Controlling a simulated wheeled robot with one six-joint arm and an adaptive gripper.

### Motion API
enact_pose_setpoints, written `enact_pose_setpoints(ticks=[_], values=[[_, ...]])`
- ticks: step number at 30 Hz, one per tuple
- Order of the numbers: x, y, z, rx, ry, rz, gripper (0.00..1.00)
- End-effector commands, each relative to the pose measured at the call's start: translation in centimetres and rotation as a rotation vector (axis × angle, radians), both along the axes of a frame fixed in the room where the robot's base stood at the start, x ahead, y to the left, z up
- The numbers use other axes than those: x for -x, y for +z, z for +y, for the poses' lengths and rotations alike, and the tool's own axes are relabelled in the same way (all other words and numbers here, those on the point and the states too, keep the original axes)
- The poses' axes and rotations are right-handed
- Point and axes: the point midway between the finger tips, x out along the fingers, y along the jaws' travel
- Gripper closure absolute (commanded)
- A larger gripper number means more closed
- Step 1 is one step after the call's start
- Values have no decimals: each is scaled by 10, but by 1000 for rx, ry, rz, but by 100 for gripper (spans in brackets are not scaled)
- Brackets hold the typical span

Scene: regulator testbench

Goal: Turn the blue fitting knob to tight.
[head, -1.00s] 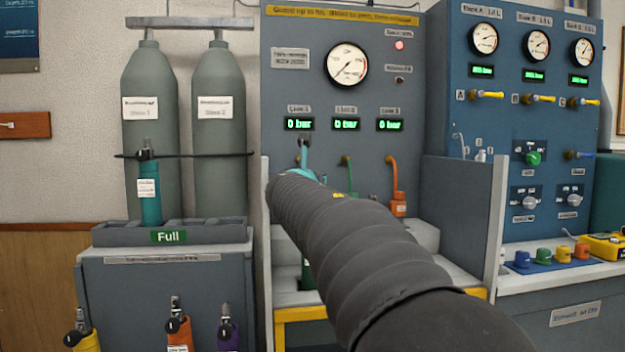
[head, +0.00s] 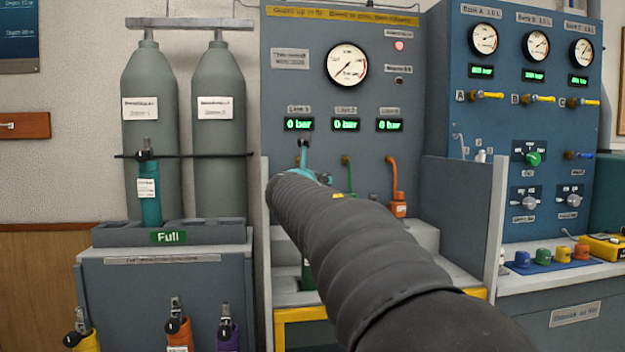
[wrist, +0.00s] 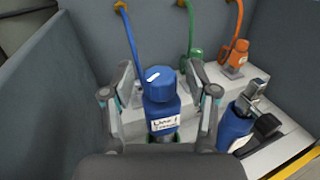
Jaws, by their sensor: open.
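The blue fitting knob (wrist: 160,84) has a white line on its top, slanting slightly, and a white label below reading roughly "Line 1". My gripper (wrist: 160,76) is open, with one finger on each side of the knob. Narrow gaps seem to show between the fingers and the knob; contact is not clear. A blue hose (wrist: 132,45) rises behind the knob.
Right of my gripper in the wrist view stands a blue cylinder (wrist: 233,126) with a black valve. Green (wrist: 194,70) and orange (wrist: 236,57) fittings with hoses stand farther back. A grey side wall (wrist: 60,85) is close on the left. The line displays (head: 345,125) read 0 bar.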

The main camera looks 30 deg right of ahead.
Motion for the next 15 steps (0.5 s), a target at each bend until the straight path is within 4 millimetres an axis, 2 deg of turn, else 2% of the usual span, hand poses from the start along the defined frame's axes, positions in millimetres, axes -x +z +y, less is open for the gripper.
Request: enact_pose_setpoints(ticks=[7,15], values=[[10,0,8,-1,2,-1,41],[51,1,38,0,3,-1,41]])
